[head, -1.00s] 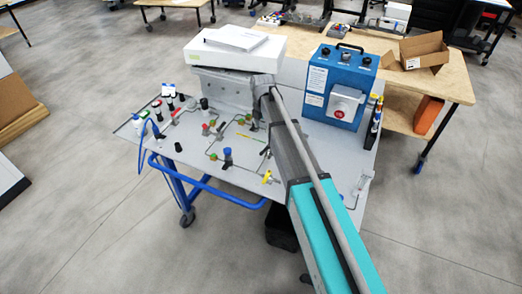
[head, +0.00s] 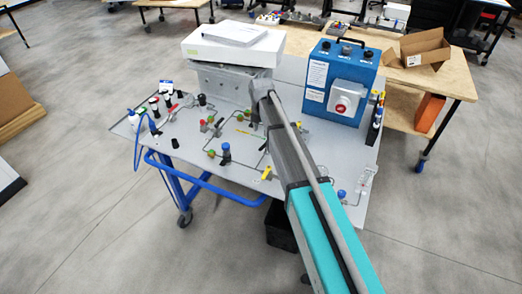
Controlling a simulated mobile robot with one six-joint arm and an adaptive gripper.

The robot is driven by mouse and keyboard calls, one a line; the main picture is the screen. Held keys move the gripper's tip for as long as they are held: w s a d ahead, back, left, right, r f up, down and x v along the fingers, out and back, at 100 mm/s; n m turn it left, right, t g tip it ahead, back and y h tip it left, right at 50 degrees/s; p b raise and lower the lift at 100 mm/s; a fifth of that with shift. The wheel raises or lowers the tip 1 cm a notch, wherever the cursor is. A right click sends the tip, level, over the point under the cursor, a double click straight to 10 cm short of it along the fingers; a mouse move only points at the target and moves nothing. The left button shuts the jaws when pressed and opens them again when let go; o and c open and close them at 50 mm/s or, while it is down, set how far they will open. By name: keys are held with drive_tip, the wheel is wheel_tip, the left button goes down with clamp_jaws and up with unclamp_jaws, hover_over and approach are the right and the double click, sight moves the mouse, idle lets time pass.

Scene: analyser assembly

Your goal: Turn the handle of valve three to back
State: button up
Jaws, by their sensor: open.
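The grey panel table (head: 235,182) carries several small valves and fittings joined by thin tubes. Another blue knob (head: 342,196) stands right of the arm. No label shows which one is valve three, and the handles are too small to read their direction. My arm reaches from the lower right over the panel. My gripper is hidden behind the arm's far end, so its contact with any handle cannot be seen.
A white box (head: 228,52) stands at the panel's back. A blue control box (head: 341,85) with a red knob stands at the back right. Black-capped bottles (head: 154,102) stand at the left. A wooden table (head: 440,78) with a cardboard box (head: 425,50) lies behind.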

sight(261, 148)
drive_tip(key=shift+f+b, duration=4.25)
drive_tip(key=shift+f, duration=0.3)
